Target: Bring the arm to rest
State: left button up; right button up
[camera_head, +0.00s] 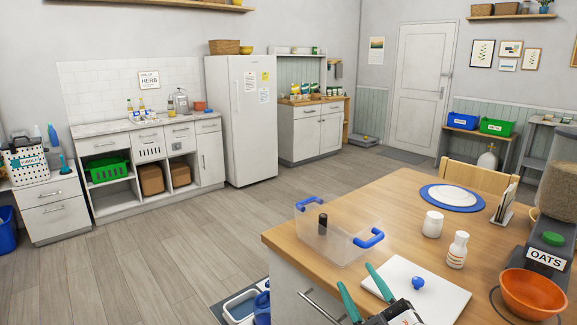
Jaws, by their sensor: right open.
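My right gripper (357,276) comes in from the bottom of the head view. Its two teal fingers are spread apart with nothing between them. They show at the left edge of a white lid or board with a blue knob (418,283), which lies on the wooden table (385,205). A clear bin with blue handles (325,243) stands on the table just beyond the fingertips, with a small dark bottle (323,223) in it. Whether the fingers touch anything cannot be told. My left gripper is not in view.
Right of the lid stand two white jars (432,224), an orange bowl (532,293) and an OATS dispenser (546,258). A white plate (453,195) lies on a blue mat behind. A tray with blue items (240,305) is left of the table. The floor beyond is open.

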jog(key=s+d+f+m+g+h, duration=0.3)
jog(key=s+f+g, duration=0.1)
jog(key=f, duration=0.3)
jog(key=s+d+f+m+g+h, duration=0.3)
jog(key=s+f+m, duration=0.15)
jog(key=f, duration=0.25)
jog(key=s+d+f+m+g+h, duration=0.3)
jog(key=s+f+g, duration=0.15)
jog(key=f, duration=0.35)
jog(key=s+a+f+g+y, duration=0.1)
jog(key=s+f+g, duration=0.5)
jog(key=s, duration=0.7)
notch_tip(320, 180, down, 25)
jog(key=s, duration=0.1)
jog(key=s+d+f+g, duration=0.2)
jog(key=s+f, duration=1.4)
jog(key=shift+s+d+f, duration=0.2)
jog(key=shift+s+d, duration=0.15)
jog(key=shift+d, duration=0.05)
